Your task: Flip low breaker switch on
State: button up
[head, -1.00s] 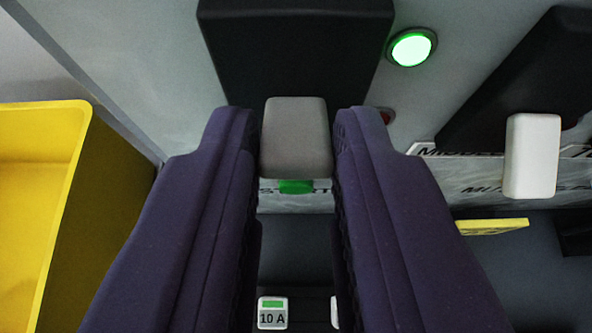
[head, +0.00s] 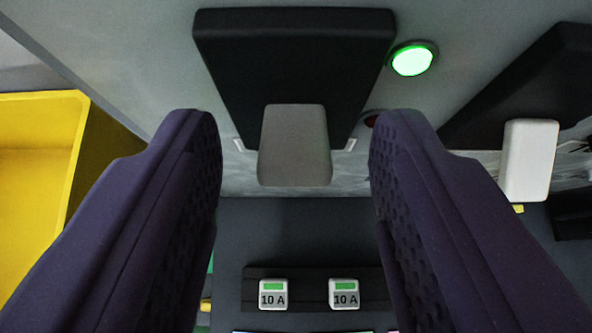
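A breaker switch with a black body (head: 295,60) and a grey lever (head: 294,145) is on the grey panel at the top middle of the head view. The lever points down toward me, between my gripper's fingertips. My gripper (head: 295,150) is open, with a clear gap on each side of the lever. A lit green lamp (head: 412,60) is right of the black body. A dark red lamp (head: 371,119) below it is partly hidden by the right finger. I cannot tell from a label which switch is the low one.
A second switch with a black body (head: 530,85) and a white lever (head: 528,160) is at the right. A yellow bin (head: 38,190) stands at the left. Two white blocks marked 10 A (head: 273,294) (head: 344,294) sit on a dark strip below.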

jog(key=v, duration=0.7)
jog(key=shift+s+r+p, duration=0.25)
jog(key=shift+s+p, duration=0.1)
jog(key=shift+p, duration=0.05)
jog(key=w+r+t+b, duration=0.1)
jog(key=w+r+b, duration=0.15)
jog(key=r, duration=0.65)
jog(key=w+r+t+b, duration=0.1)
jog(key=r+b, duration=0.3)
jog(key=r, duration=0.5)
jog(key=s+r+t+b, duration=0.1)
jog(key=s+r+b, duration=0.1)
jog(key=s+r, duration=0.5)
jog(key=s+r+t+b, duration=0.1)
jog(key=s+r+b, duration=0.2)
jog(key=s+r, duration=0.4)
notch_tip(320, 180, up, 8)
jog(key=shift+s+r+b, duration=0.1)
jog(key=shift+s+b, duration=0.2)
jog(key=shift+s, duration=0.1)
